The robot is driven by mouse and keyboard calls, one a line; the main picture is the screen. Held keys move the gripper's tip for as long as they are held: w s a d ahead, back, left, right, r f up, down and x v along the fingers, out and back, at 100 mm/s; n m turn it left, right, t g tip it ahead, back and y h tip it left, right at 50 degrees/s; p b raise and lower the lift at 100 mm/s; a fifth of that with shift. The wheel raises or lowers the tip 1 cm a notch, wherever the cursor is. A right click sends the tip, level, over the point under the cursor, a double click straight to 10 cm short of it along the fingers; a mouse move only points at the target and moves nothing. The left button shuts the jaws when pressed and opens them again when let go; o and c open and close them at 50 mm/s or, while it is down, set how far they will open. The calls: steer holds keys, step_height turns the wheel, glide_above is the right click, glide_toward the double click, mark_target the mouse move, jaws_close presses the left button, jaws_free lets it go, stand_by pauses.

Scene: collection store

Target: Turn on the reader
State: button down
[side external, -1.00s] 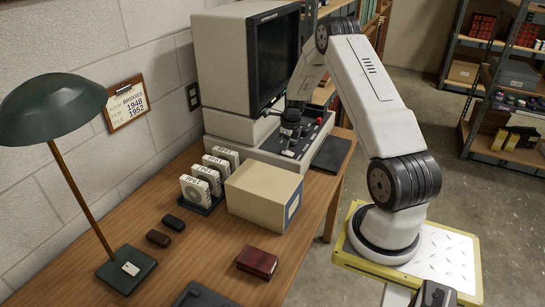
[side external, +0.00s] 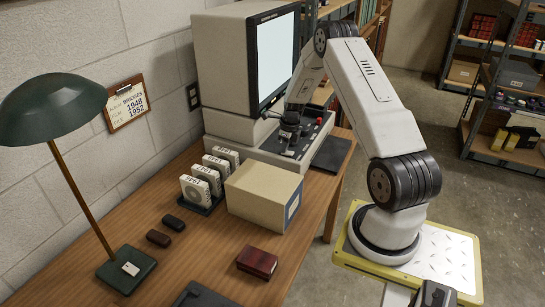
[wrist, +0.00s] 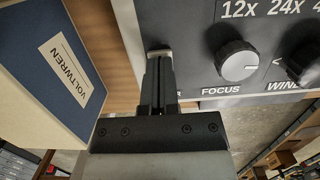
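The reader (side external: 225,70) is a large beige machine at the back of the desk. Its screen (side external: 277,57) is lit pale white. My gripper (side external: 287,143) points down at the reader's control panel (side external: 318,135). In the wrist view my gripper's fingers (wrist: 159,65) are together, with nothing seen between them, at the left edge of the grey panel (wrist: 200,55). Their tips hide whatever is directly under them, so I cannot tell whether they touch a switch.
A cream box (side external: 262,195) stands close to the panel, and its blue label side (wrist: 50,70) shows in the wrist view. Several film boxes (side external: 200,185) stand in a rack. A green lamp (side external: 55,108) and a dark red box (side external: 257,262) are nearer the front.

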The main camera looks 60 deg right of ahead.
mark_target(291, 152)
steer(key=shift+s, duration=0.25)
steer(key=shift+s+r, duration=0.15)
steer(key=shift+s, duration=0.4)
steer(key=shift+r, duration=0.15)
step_height(291, 152, up, 14)
steer(key=s, duration=0.2)
steer(key=shift+f, duration=0.2)
stand_by(0.4)
steer(key=shift+w, duration=0.7)
steer(key=shift+f, duration=0.1)
